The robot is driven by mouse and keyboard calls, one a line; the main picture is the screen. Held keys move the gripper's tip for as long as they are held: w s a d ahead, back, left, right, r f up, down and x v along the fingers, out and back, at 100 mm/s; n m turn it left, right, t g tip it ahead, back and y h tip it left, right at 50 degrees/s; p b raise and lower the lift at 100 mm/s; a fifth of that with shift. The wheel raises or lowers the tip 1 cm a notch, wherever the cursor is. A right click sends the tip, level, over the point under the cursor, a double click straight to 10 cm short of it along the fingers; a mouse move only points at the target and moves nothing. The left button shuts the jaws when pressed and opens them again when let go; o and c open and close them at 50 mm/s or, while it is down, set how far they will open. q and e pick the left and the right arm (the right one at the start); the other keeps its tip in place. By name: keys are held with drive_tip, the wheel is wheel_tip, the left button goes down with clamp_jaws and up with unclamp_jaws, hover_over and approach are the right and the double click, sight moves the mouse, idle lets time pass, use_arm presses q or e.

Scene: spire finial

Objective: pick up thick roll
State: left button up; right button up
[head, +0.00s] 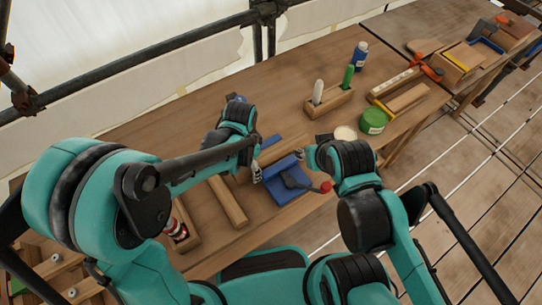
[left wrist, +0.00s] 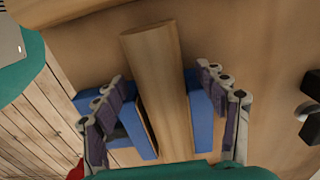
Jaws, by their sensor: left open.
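No object is plainly marked as the thick roll. The closest match is a long, thick wooden bar (left wrist: 160,75) with a rounded end, between the open fingers of my left gripper (left wrist: 160,84) in the left wrist view. Clear gaps separate it from both fingers. In the head view this bar (head: 270,160) lies on the bench between two blue pieces, partly hidden by my gripper. My left gripper (head: 257,158) is low over its near end. My right gripper (head: 310,150) is just to the right; its opening is unclear.
Another wooden bar (head: 228,200) lies left. Behind stand a wooden holder (head: 330,103) with white and green sticks, a green tin (head: 373,121) and a blue bottle (head: 360,54). The bench's back left is clear.

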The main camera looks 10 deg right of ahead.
use_arm(q)
drive_tip(key=c, duration=1.5)
drive_tip(key=shift+r, duration=0.15)
